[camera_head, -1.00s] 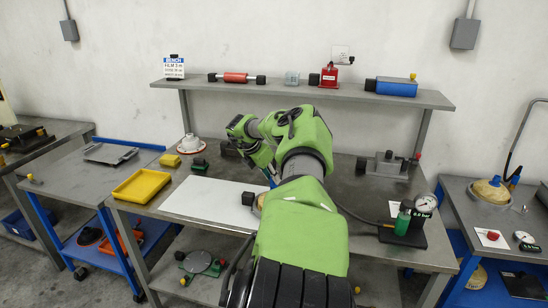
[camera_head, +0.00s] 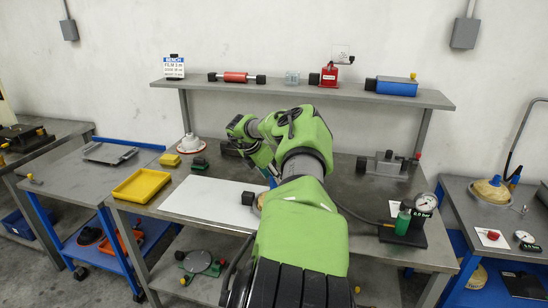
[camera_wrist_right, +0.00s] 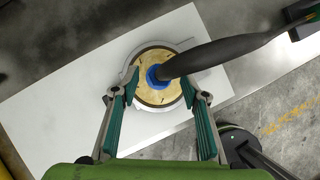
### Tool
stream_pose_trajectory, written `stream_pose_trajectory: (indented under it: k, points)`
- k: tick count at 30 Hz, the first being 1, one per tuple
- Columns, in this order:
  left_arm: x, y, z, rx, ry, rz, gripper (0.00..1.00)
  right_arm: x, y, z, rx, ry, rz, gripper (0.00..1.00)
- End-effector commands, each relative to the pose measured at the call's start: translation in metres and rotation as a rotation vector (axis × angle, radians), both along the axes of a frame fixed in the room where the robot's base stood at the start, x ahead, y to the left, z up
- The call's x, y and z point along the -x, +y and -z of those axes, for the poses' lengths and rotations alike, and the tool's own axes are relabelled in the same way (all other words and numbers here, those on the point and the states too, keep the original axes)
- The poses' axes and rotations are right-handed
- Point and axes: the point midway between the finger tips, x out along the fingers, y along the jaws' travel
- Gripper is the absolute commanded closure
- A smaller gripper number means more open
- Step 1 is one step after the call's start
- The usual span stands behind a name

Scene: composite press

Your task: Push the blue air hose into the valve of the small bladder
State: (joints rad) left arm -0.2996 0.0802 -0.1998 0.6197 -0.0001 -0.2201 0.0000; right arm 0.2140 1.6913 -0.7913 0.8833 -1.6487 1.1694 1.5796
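In the right wrist view a small round tan bladder (camera_wrist_right: 147,94) with a grey rim lies on a white sheet (camera_wrist_right: 60,105). A blue fitting (camera_wrist_right: 157,77) sits over its middle, with a thick dark hose (camera_wrist_right: 215,53) running off to the upper right. Whether the fitting is seated in the valve I cannot tell; the valve is hidden. My right gripper (camera_wrist_right: 160,76) is open, its teal fingers apart on either side of the bladder and fitting. In the head view my right arm hides most of the bladder. My left gripper is not in view.
A gauge stand (camera_head: 405,230) with a dark hose stands on the bench at right. A grey clamp-like block (camera_head: 387,165) is at the back right. The shelf above holds several parts.

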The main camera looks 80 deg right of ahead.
Motion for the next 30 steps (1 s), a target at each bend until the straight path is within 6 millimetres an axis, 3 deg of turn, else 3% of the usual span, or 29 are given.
stream_pose_trajectory:
  k: [8,21,30]
  points:
    - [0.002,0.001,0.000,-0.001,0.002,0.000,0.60,-0.005,0.005,-0.014,0.002,-0.001,-0.002,0.59]
    - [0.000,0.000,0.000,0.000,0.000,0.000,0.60,-0.030,0.040,-0.089,0.002,-0.001,-0.001,0.59]
    - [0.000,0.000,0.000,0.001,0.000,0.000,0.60,-0.036,0.048,-0.104,0.000,0.000,0.000,0.59]
